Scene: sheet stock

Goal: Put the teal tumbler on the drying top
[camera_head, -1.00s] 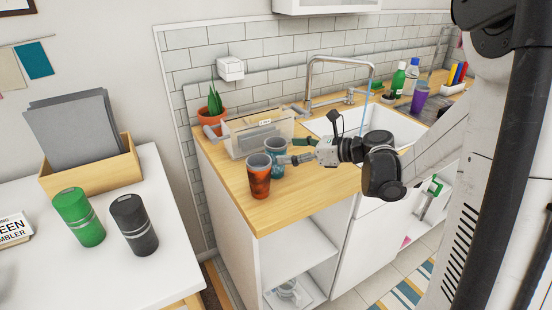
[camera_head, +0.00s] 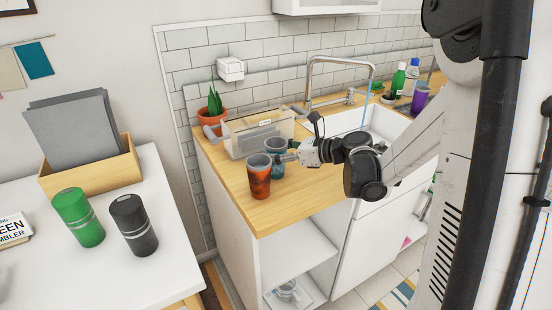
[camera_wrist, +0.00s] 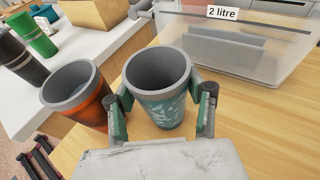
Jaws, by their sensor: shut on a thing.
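The teal tumbler (camera_head: 280,150) stands upright on the wooden counter (camera_head: 240,200), open end up, just behind an orange and dark tumbler (camera_head: 259,180) that partly hides it in the head view. In the wrist view the teal tumbler (camera_wrist: 160,108) is between the two fingers of my gripper (camera_wrist: 160,98), which is shut on it from the side. My gripper (camera_head: 289,157) reaches it from the right in the head view. Any gap under the tumbler is too small to tell. I cannot tell which surface is the drying top.
The orange tumbler (camera_wrist: 80,105) is close beside my left finger. A clear box (camera_head: 258,133) marked 2 litre stands behind. The sink (camera_head: 350,122) and tap lie right; a purple tumbler (camera_head: 419,100) and bottles stand beyond. Green (camera_head: 77,217) and black (camera_head: 134,225) tumblers stand on the white table.

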